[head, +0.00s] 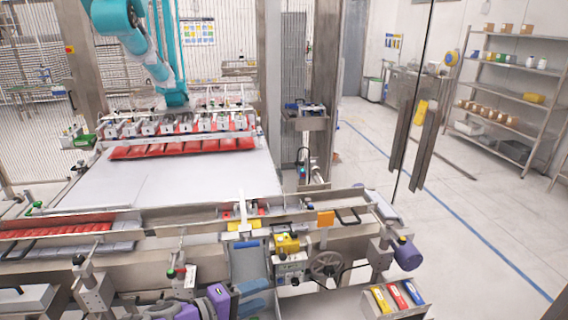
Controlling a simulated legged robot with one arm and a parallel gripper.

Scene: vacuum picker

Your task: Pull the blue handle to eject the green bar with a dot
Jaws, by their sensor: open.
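My gripper (264,297) is at the bottom edge of the head view, left of centre. Its purple and dark body runs in from the left, and its two blue-grey fingers stand apart, with nothing seen between them. It is in front of the machine's near side, close to a grey upright box with a blue top edge (247,243). I cannot tell for sure which part is the blue handle. I cannot make out a green bar with a dot. A small green part (84,140) shows at the machine's far left.
A teal machine arm (160,55) hangs over a suction row and red packs (180,147). A yellow box (286,244), a handwheel (327,265) and a purple motor (407,256) line the near side. A tray at lower right holds yellow, red and blue bars (397,297). Floor at right is clear.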

